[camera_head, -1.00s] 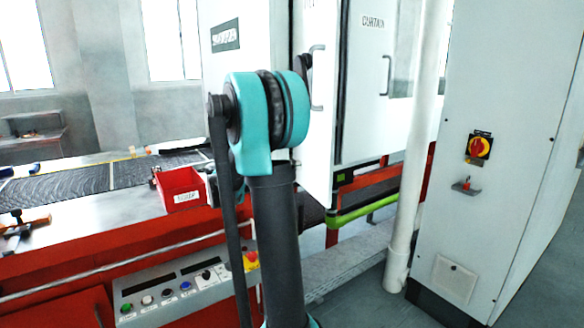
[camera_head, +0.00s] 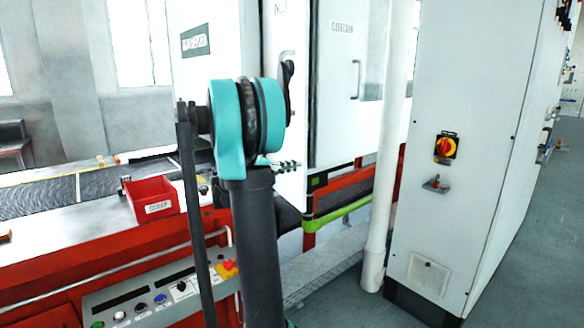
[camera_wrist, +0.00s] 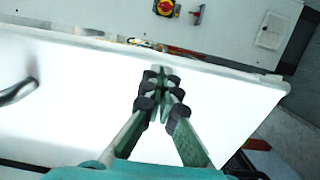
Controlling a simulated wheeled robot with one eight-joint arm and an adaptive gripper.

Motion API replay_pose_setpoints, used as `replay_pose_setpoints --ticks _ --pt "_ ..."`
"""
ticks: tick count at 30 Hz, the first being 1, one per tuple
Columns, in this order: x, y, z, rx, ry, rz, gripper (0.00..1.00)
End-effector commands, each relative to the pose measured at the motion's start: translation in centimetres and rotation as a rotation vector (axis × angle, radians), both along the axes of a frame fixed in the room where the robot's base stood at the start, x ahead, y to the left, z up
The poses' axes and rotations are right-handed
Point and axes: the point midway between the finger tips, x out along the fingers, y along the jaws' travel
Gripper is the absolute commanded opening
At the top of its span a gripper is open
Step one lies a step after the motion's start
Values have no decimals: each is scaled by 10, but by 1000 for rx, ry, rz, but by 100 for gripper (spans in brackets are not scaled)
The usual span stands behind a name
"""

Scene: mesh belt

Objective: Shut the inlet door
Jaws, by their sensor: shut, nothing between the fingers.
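The inlet door appears to be the white panel (camera_head: 297,110) with a bar handle, partly behind my arm in the head view. It seems to stand out at an angle from the machine housing. In the wrist view a broad white panel (camera_wrist: 85,100), likely this door, fills the middle, with a dark curved handle (camera_wrist: 17,92) at the left. My gripper (camera_wrist: 158,72) is shut and empty, over the panel and pointing toward its upper edge; I cannot tell whether it touches. In the head view its fingers (camera_head: 286,164) show just right of my arm, before the panel.
A red bin (camera_head: 152,199) stands on the bench by the mesh belt (camera_head: 40,198). A control panel (camera_head: 150,300) is below. A white pipe (camera_head: 384,150) and a cabinet with a red-yellow switch (camera_head: 445,148) stand right. Floor is free at far right.

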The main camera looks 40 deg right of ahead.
Motion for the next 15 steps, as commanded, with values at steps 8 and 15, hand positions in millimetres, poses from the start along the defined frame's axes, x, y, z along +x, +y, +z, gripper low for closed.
replay_pose_setpoints --ticks 8,15 --pt "-2 -8 0 0 0 25 0" --pt "-9 -44 0 0 0 129 0"
